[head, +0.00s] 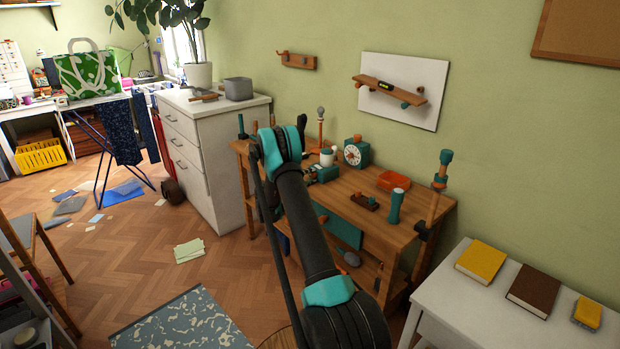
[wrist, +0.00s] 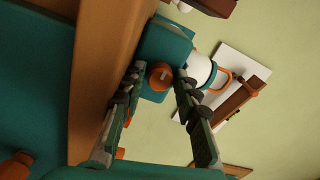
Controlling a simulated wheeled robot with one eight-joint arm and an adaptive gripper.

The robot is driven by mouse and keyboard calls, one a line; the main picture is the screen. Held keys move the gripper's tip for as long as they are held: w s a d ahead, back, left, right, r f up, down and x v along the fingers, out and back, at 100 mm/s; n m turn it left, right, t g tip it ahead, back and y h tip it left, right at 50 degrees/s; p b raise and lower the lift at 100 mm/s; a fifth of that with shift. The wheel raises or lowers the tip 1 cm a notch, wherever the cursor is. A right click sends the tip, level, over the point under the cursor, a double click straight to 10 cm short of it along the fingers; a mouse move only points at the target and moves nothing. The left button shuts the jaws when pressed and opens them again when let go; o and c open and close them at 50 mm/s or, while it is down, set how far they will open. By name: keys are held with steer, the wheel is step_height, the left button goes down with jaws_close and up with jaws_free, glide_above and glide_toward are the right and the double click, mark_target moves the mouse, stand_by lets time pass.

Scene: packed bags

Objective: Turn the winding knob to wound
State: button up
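The winding knob (wrist: 161,76) is a small round orange knob on the face of a teal box (wrist: 165,42) in the wrist view. My gripper (wrist: 158,84) is open, with one finger on each side of the knob. A narrow gap seems to show between the knob and each finger, but I cannot tell whether either touches it. The teal box also shows on the wooden workbench in the head view (head: 327,173), partly behind my arm. The knob cannot be made out there. I see no mark that tells how far it is wound.
A white mug with an orange handle (wrist: 201,70) stands close beside the box. A teal clock (head: 354,152), an orange tray (head: 393,180) and a teal cylinder (head: 396,206) are also on the workbench (head: 425,212). A wall shelf (head: 390,90) hangs above.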

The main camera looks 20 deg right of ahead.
steer(key=shift+o, duration=0.9)
